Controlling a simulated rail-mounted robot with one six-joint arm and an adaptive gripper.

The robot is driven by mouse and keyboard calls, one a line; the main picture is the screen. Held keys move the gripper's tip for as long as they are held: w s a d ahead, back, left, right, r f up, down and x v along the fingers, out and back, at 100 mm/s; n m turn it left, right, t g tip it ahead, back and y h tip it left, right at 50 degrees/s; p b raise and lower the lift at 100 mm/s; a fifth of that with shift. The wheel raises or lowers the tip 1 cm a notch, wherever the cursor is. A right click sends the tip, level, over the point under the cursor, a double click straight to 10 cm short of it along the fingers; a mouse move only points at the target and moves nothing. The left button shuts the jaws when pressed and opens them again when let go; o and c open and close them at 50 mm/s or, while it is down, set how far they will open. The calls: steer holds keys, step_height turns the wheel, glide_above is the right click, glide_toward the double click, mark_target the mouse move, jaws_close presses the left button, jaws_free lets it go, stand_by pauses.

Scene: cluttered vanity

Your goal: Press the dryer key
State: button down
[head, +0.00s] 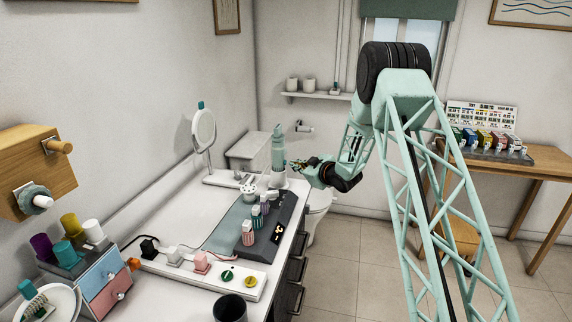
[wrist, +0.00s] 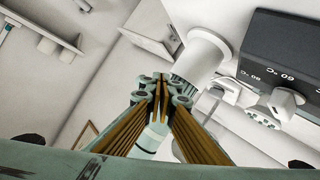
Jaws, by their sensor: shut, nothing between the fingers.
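A dark console (head: 268,240) lies on the vanity top, with a row of upright striped pieces along it, among them a pink one (head: 248,233) and a green one (head: 257,218). I cannot tell which part is the dryer key. My gripper (head: 297,165) is beyond the console's far end, just right of a teal bottle (head: 278,148). In the wrist view my gripper (wrist: 162,82) has its fingertips together and empty. Beside them are a white cylinder (wrist: 208,52) and a dark box (wrist: 285,55) with temperature markings and a white fitting below it.
A white power strip (head: 215,277) with plugs and a dark cup (head: 229,306) are nearer. A drawer unit (head: 100,280) stands left. Open floor lies right of the vanity.

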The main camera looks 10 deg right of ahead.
steer(key=shift+w+a+b, duration=0.2)
steer(key=shift+a+b, duration=0.1)
steer(key=shift+a, duration=0.2)
steer(key=shift+w+a+b, duration=0.2)
steer(key=shift+a+b, duration=0.1)
steer(key=shift+a, duration=0.2)
stand_by(2.2)
steer(key=shift+s+d, duration=0.1)
steer(key=shift+d, duration=0.1)
steer(key=shift+s+d, duration=0.3)
steer(key=shift+d, duration=0.5)
steer(key=shift+d, duration=0.1)
steer(key=shift+s+d+b, duration=0.15)
steer(key=shift+s+d, duration=0.15)
steer(key=shift+d, duration=0.45)
steer(key=shift+s+d+b, duration=0.15)
steer(key=shift+s+d, duration=0.2)
steer(key=shift+d, duration=0.4)
steer(key=shift+s+d+b, duration=0.15)
steer(key=shift+s+d, duration=0.15)
steer(key=shift+d, duration=0.45)
steer(key=shift+r, duration=0.1)
